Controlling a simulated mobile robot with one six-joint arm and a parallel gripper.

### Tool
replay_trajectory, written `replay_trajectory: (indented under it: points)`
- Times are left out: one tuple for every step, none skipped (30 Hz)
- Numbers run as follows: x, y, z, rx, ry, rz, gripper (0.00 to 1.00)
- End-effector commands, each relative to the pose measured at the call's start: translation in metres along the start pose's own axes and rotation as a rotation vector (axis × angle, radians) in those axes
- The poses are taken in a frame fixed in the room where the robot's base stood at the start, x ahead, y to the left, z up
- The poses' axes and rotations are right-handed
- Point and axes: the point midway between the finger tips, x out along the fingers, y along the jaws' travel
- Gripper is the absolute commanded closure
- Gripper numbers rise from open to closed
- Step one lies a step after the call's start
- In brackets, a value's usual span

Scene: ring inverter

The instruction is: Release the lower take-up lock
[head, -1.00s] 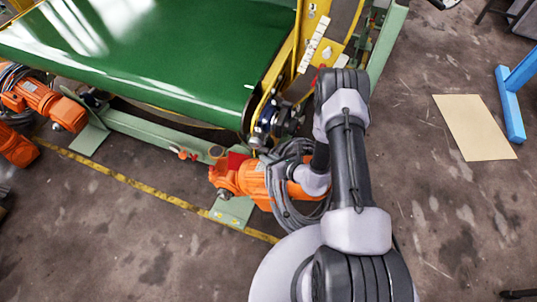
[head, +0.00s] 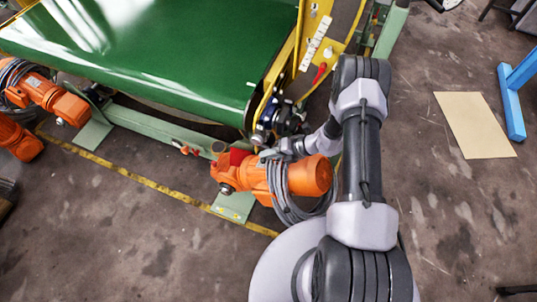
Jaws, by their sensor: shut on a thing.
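My gripper (head: 270,155) is small and partly hidden at the end of my grey wrist, just above the orange motor (head: 255,178) and below the dark bearing at the belt's corner. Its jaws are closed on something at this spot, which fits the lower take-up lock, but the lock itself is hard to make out. A red part (head: 238,157) shows just left of the jaws, and I cannot tell whether it belongs to the lock. A red handle (head: 320,72) sits higher up on the yellow side plate, apart from my gripper.
The green belt (head: 150,50) fills the upper left, edged by the yellow frame. A pale green beam (head: 155,123) runs below it. A grey cable coil (head: 288,195) hangs around the motor by my wrist. Open floor with a tan sheet (head: 473,125) lies to the right.

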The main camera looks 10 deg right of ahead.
Motion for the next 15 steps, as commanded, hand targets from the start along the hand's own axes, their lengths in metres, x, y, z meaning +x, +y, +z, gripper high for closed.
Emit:
replay_trajectory:
  points:
    - [0.0000,0.0000,0.0006,0.015,0.009,0.007,1.00]
    - [-0.0001,0.0003,0.0007,0.024,0.015,0.011,1.00]
    - [-0.0004,0.0005,0.0010,0.036,0.022,0.015,1.00]
    - [-0.0006,0.0007,0.0009,0.042,0.027,0.018,1.00]
    - [-0.0007,0.0009,0.0007,0.049,0.032,0.020,1.00]
    - [-0.0009,0.0012,0.0008,0.057,0.037,0.023,1.00]
    - [-0.0010,0.0014,0.0007,0.063,0.040,0.026,1.00]
    - [-0.0011,0.0016,0.0007,0.066,0.044,0.028,1.00]
    - [-0.0012,0.0018,0.0009,0.071,0.046,0.030,1.00]
    - [-0.0013,0.0020,0.0011,0.074,0.048,0.031,1.00]
    - [-0.0014,0.0021,0.0012,0.077,0.049,0.032,1.00]
    - [-0.0014,0.0022,0.0012,0.079,0.051,0.033,1.00]
    - [-0.0015,0.0022,0.0012,0.080,0.052,0.033,1.00]
    - [-0.0015,0.0023,0.0012,0.081,0.052,0.034,1.00]
    - [-0.0015,0.0024,0.0011,0.081,0.053,0.034,1.00]
